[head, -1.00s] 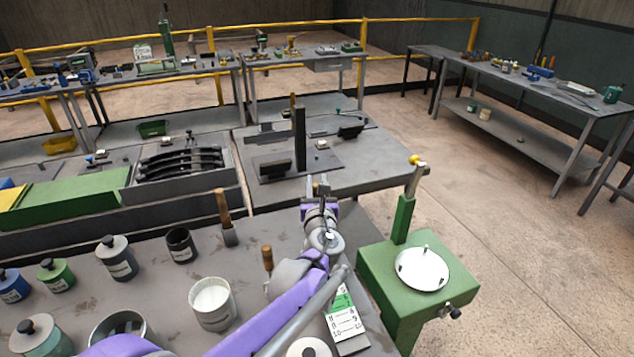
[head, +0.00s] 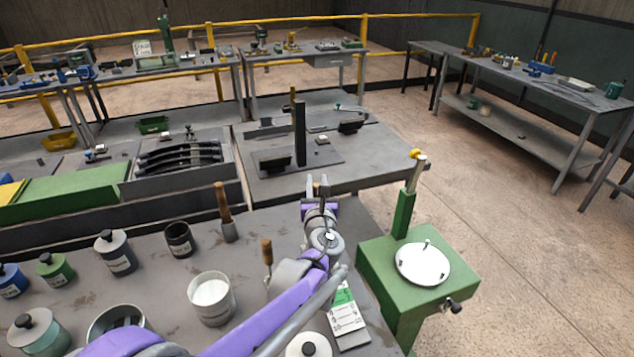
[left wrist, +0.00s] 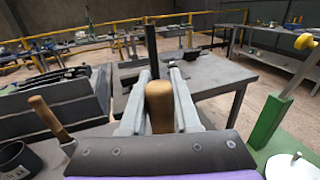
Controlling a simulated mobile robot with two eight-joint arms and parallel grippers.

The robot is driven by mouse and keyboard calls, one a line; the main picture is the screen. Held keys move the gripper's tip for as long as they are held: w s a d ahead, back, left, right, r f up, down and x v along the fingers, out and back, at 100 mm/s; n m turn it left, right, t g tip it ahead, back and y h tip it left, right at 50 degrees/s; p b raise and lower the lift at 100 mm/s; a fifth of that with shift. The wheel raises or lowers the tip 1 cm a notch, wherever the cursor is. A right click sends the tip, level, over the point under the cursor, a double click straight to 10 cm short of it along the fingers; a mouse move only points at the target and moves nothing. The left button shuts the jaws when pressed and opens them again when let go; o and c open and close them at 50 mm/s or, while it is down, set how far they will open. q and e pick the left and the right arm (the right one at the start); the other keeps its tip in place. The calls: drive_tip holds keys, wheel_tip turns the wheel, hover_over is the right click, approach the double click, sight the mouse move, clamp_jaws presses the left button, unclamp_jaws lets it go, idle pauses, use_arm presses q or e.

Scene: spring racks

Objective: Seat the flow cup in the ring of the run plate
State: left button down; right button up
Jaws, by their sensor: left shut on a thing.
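My left gripper (head: 317,188) reaches out over the far edge of the near bench. In the left wrist view, its fingers (left wrist: 159,92) stand on both sides of a rounded wooden, handle-like thing (left wrist: 160,107) and are shut on it. The lower part of that thing is hidden behind the gripper body. I cannot pick out the flow cup or the ring with certainty. A dark base plate with an upright post (head: 300,135) stands on the bench ahead, beyond the fingertips; it may be the run plate. My right gripper is not in view.
A green stand (head: 400,300) with a round white plate (head: 423,264) and a yellow-topped post is close on the right. A wooden-handled tool (head: 225,215), a white-filled tub (head: 211,300), a dark cup (head: 179,240) and several lidded cans stand left of my arm. Floor is open at right.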

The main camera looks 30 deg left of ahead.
use_arm(q)
drive_tip(key=shift+f, duration=0.2)
drive_tip(key=c, duration=0.6)
unclamp_jaws()
drive_tip(key=shift+o, duration=0.2)
